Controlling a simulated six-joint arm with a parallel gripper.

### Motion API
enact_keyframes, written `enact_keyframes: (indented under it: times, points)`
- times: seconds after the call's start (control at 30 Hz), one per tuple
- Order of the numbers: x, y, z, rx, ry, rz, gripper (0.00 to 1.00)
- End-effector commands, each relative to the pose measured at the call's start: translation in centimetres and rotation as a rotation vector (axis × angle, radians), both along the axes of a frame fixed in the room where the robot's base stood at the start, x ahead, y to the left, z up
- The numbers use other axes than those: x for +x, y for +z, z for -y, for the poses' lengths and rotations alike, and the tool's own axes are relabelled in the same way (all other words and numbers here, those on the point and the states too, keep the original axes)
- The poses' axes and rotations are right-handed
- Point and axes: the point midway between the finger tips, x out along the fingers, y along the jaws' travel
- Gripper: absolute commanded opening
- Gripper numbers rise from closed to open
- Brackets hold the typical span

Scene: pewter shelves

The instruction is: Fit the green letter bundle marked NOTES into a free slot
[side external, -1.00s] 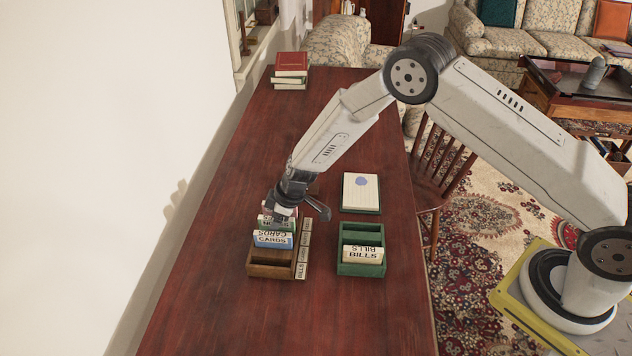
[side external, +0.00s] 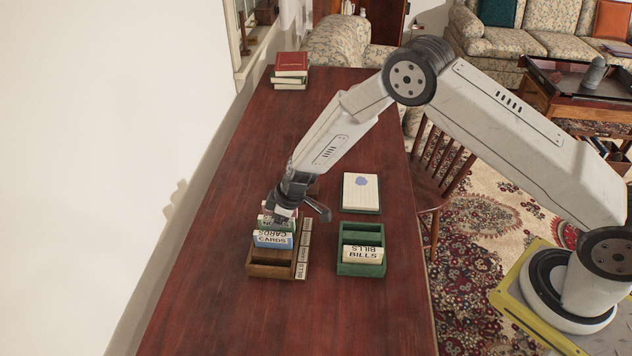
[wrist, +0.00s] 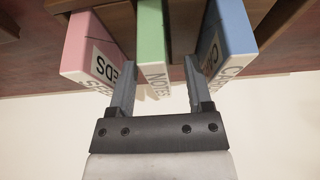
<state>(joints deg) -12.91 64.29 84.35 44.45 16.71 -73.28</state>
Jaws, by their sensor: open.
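The green bundle marked NOTES stands upright in the brown wooden rack (side external: 268,271), between a blue CARDS bundle (side external: 271,240) and a pink bundle. In the wrist view the green bundle (wrist: 152,40) lies between the two fingers of my gripper (wrist: 157,68). The left finger is beside the pink bundle (wrist: 88,45) and the right finger beside the blue bundle (wrist: 228,35). My gripper is open, with gaps visible on both sides of the green bundle. In the side view my gripper partly hides the green and pink bundles.
A green rack (side external: 361,270) to the right holds a cream BILLS bundle (side external: 362,255), with empty room behind it. The brown rack's front slot looks empty. A notepad (side external: 360,193) lies behind the green rack. Stacked books (side external: 291,68) sit at the table's far end. Much of the table (side external: 230,190) is clear.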

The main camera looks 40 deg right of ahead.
Motion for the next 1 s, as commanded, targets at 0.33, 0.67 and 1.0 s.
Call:
enact_keyframes:
  times: [0.33,0.67,1.0]
  points:
    - [0.01,-0.09,0.00,0.000,0.000,0.000,0.65]
    - [0.02,-0.08,0.00,0.000,0.000,0.000,0.00]
    - [0.04,0.02,-0.01,0.000,0.000,0.001,0.00]
